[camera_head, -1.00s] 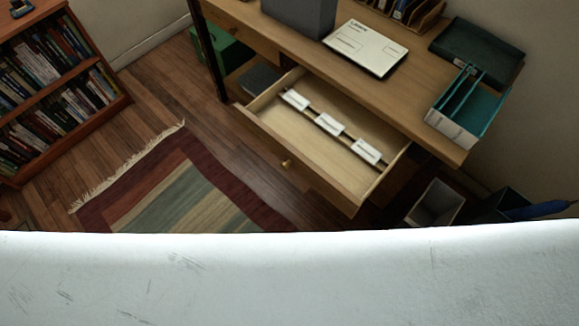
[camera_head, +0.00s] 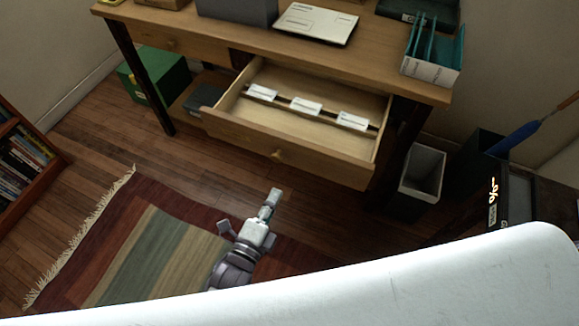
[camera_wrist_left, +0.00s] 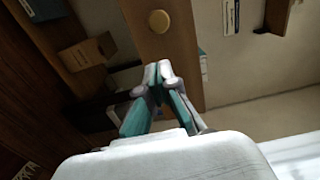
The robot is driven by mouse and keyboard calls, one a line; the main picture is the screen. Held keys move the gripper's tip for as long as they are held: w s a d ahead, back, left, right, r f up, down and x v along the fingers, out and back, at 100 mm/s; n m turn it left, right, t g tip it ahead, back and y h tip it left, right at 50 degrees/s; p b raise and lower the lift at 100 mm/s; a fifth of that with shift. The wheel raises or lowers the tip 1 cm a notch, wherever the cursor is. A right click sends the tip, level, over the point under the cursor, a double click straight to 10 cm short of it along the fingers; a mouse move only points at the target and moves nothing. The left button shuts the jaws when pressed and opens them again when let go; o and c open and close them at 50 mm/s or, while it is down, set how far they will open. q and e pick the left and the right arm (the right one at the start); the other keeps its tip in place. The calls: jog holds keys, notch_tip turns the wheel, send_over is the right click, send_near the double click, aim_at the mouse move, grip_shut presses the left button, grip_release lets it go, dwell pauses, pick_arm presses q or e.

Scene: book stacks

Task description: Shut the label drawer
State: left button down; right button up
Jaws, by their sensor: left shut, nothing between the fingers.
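The label drawer (camera_head: 320,160) is pulled well out from under the wooden desk in the head view. Its front has a small round knob (camera_head: 277,154), and three white label cards lie inside. My left gripper (camera_head: 273,196) is in front of the drawer and lower in the picture, over the rug side of the floor, apart from the drawer front. Its fingers are shut and empty. In the left wrist view the closed fingertips (camera_wrist_left: 157,70) overlap a wooden panel with a round knob (camera_wrist_left: 160,21); contact cannot be told. My right gripper is not in view.
The desk top (camera_head: 210,40) carries a white paper or folder (camera_head: 316,23) and a teal-and-white file holder (camera_head: 433,55). A grey bin (camera_head: 423,172) stands right of the drawer. A green box (camera_head: 155,75) is at the left under the desk. A striped rug (camera_head: 150,250) covers open floor.

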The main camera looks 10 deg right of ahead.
aim_at(293, 158)
pick_arm(q)
jog(key=x, duration=0.9)
jog(key=shift+w, duration=0.1)
jog(key=shift+w+d, duration=0.25)
jog(key=shift+w, duration=0.05)
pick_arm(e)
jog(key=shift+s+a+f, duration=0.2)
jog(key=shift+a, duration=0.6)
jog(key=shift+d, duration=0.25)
